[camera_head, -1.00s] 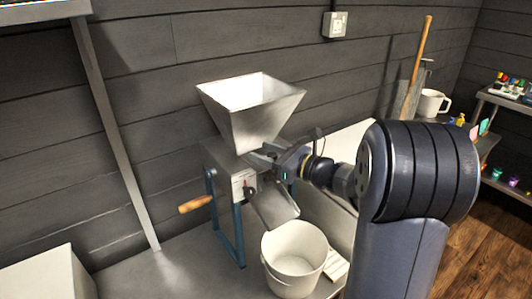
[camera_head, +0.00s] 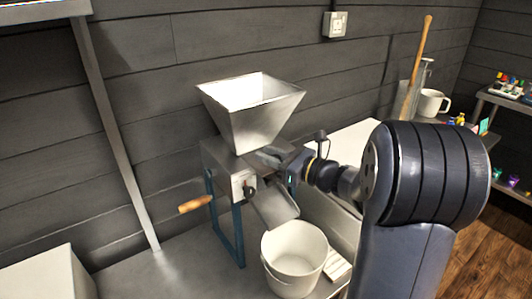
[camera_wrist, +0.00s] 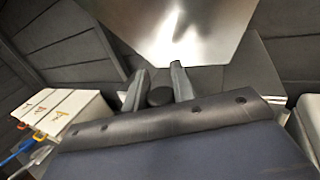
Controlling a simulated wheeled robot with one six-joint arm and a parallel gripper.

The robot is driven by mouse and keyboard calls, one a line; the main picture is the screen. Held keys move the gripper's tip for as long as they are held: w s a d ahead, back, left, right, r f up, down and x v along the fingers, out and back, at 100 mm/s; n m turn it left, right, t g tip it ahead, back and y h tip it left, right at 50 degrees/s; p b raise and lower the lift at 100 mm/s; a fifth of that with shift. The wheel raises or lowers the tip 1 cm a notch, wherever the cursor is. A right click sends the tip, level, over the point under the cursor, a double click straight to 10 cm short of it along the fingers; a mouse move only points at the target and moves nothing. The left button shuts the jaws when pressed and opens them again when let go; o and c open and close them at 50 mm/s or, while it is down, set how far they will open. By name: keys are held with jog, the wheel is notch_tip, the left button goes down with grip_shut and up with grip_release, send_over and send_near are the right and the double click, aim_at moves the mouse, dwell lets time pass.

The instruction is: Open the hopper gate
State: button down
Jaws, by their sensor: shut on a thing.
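The metal hopper (camera_head: 250,118) sits on top of a grain mill (camera_head: 228,175). It also shows at the top of the wrist view (camera_wrist: 185,30). My gripper (camera_head: 270,155) is at the right side of the mill, just below the hopper. In the wrist view my gripper's two fingers (camera_wrist: 159,76) stand on either side of a small dark round knob (camera_wrist: 160,97), and are shut on it. The gate plate itself is hidden behind the fingers and the hopper's base, so how far it is open cannot be told.
A wooden crank handle (camera_head: 195,204) sticks out left of the mill. A slanted metal chute (camera_head: 274,206) points down to a white bucket (camera_head: 292,252). A white box (camera_head: 45,275) stands at front left.

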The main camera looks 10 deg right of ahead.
jog(key=shift+s+d, duration=0.25)
jog(key=shift+s, duration=0.35)
jog(key=shift+s+d, duration=0.2)
jog(key=shift+s, duration=0.35)
jog(key=c, duration=1.2)
grip_release()
jog(key=shift+o, duration=0.2)
jog(key=v, duration=1)
jog(key=shift+s+d, duration=0.25)
jog(key=shift+d, duration=0.05)
